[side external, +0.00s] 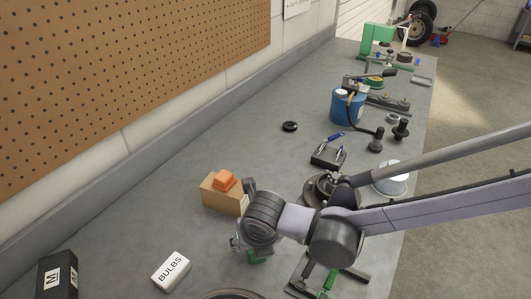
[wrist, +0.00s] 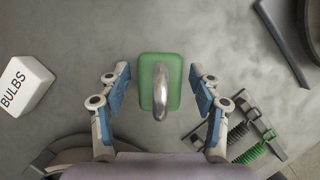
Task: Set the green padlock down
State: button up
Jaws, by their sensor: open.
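The green padlock (wrist: 147,72) shows in the wrist view, with a green body and a silver shackle facing the camera. It is between my gripper's two fingers (wrist: 160,92), which are spread apart with a visible gap on each side of it. It appears to rest on the grey bench top (wrist: 70,35). In the side view my gripper (side external: 240,245) points down at the bench.
A white BULBS box (side external: 171,270) stands to the left, and it also shows in the wrist view (wrist: 22,84). A cardboard box (side external: 222,197) with an orange item (side external: 225,180) stands behind my gripper. Green springs (wrist: 249,152) on a metal part lie to the right. A black box (side external: 58,275) stands at front left.

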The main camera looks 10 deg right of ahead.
jog(key=v, duration=1.2)
jog(key=w+d+r+m, duration=0.1)
jog(key=d+r+m, duration=0.1)
jog(key=d+m, duration=0.75)
jog(key=w+d+r+m, duration=0.25)
jog(key=d+m, duration=0.35)
jog(key=d, duration=0.6)
jog(key=s+d+f+m+t, duration=0.1)
jog(key=s+d+m, duration=0.3)
jog(key=d+m, duration=0.5)
jog(key=s+d+f+m+t, duration=0.1)
jog(key=s+d+m, duration=0.3)
jog(key=d+m, duration=0.5)
jog(key=shift+s+d+f+m+t, duration=0.35)
jog(key=shift+f+m, duration=0.15)
jog(key=shift+m, duration=0.75)
